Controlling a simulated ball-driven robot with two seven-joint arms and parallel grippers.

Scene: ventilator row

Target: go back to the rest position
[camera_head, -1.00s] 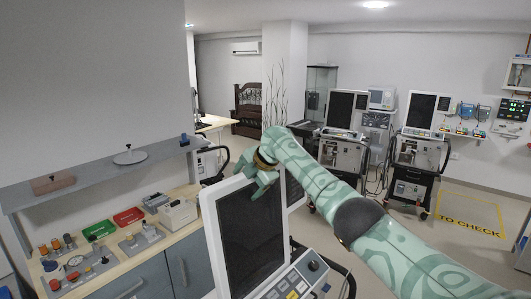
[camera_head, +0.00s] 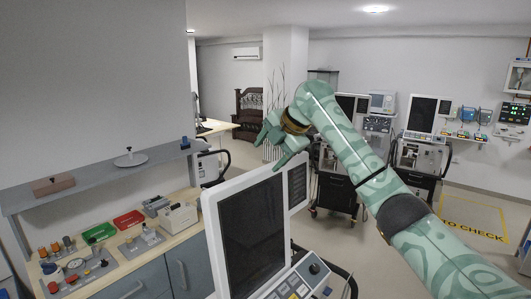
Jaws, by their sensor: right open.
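My right gripper (camera_head: 273,147) is open and empty. It is raised just above the top edge of the nearest ventilator's screen (camera_head: 253,236) in the head view. Its arm reaches in from the lower right, bends at a raised wrist and points down and left. I cannot tell whether a fingertip touches the screen's top edge. My left gripper is not in view.
The ventilator's control panel (camera_head: 296,282) is close in front of me. A bench (camera_head: 186,240) at left holds a red tray (camera_head: 128,219), a green tray (camera_head: 98,232) and small parts, under a grey shelf (camera_head: 85,184). More ventilators (camera_head: 421,116) stand behind. Yellow-marked floor (camera_head: 471,224) is at right.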

